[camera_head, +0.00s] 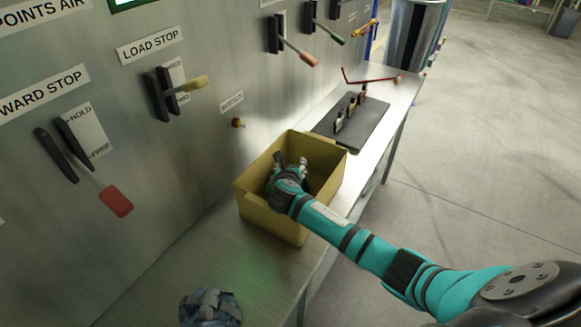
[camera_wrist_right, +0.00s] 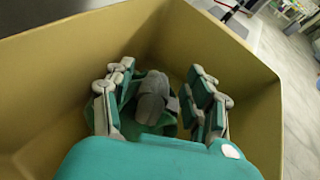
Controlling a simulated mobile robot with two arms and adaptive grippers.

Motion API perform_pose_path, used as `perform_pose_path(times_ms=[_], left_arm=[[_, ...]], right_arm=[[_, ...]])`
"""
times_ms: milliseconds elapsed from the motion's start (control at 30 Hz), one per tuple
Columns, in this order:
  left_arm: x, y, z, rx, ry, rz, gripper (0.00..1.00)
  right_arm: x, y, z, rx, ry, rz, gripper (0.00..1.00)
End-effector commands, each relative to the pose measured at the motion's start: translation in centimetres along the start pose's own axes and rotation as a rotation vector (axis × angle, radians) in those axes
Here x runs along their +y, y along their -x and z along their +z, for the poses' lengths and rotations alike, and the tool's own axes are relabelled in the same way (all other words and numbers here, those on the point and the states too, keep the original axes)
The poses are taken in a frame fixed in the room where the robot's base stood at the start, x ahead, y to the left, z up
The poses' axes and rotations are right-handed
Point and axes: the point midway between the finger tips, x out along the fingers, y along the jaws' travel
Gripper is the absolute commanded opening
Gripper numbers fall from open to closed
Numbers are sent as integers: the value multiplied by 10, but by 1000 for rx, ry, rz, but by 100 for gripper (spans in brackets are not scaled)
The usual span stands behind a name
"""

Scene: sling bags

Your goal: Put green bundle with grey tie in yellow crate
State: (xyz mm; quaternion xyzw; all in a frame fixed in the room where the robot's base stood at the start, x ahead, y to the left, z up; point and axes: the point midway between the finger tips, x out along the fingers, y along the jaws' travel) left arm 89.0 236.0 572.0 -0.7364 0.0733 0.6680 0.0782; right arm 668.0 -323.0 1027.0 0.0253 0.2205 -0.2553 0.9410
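The yellow crate (camera_head: 272,222) stands on the metal bench, and its inner walls (camera_wrist_right: 60,70) surround my right gripper in the right wrist view. My right gripper (camera_head: 291,162) reaches down inside the crate. In the wrist view its two fingers (camera_wrist_right: 157,88) stand wide apart. The green bundle with a grey tie (camera_wrist_right: 153,97) lies low in the crate between the fingers, partly hidden by the gripper's teal body. The fingers do not look closed on it. In the head view the bundle is hidden by my gripper and the crate. My left gripper is not in view.
A blue-grey bundle (camera_head: 210,306) lies on the bench (camera_head: 200,262) at the bottom edge. Beyond the crate is a dark mat (camera_head: 351,125) with small items, then a red thin tool (camera_head: 370,79). The panel's levers (camera_head: 118,200) jut out at the left.

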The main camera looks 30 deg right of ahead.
Motion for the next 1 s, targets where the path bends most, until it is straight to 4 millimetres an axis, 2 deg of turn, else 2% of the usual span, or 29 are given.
perform_pose_path(times_ms=[200,333,467,800,1000], left_arm=[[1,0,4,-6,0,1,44],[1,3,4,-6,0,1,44],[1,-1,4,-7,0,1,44],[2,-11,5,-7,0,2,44],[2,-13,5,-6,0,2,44]], right_arm=[[0,1,2,-1,-1,0,55],[-1,6,14,-2,-2,0,55],[0,29,10,-1,0,3,55],[0,101,10,-1,0,2,55],[-1,122,11,-1,-1,0,55]])
